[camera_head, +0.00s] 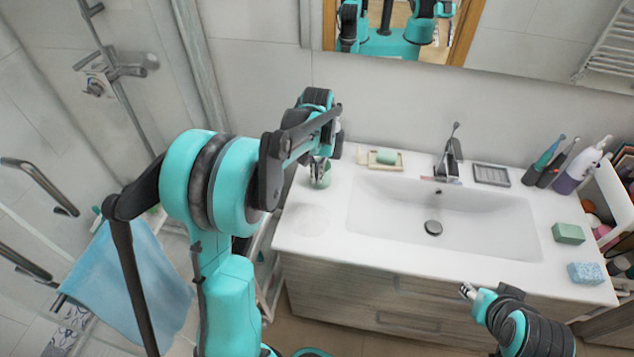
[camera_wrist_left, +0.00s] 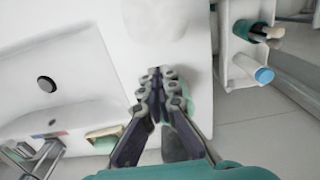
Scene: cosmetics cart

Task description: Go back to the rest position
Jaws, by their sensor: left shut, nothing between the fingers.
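My left arm reaches in from the left in the head view, and its gripper (camera_head: 322,165) is over the left end of the white sink counter (camera_head: 300,222). In the left wrist view the fingers of this gripper (camera_wrist_left: 160,85) are close together and empty. A greenish glass cup (camera_head: 320,178) stands on the counter right by the gripper, partly hidden by it. It also shows behind the fingers in the wrist view (camera_wrist_left: 188,92). My right gripper (camera_head: 468,291) is low at the front of the counter; its finger opening is too small to judge.
A soap dish (camera_head: 374,165) with green soap, a faucet (camera_head: 449,158) and a grey tray (camera_head: 491,175) line the back. Toothbrushes and a bottle (camera_head: 577,172) stand at the right. A green block (camera_head: 568,234) and a blue sponge (camera_head: 586,273) lie on the right end. A blue towel (camera_head: 125,285) hangs at left.

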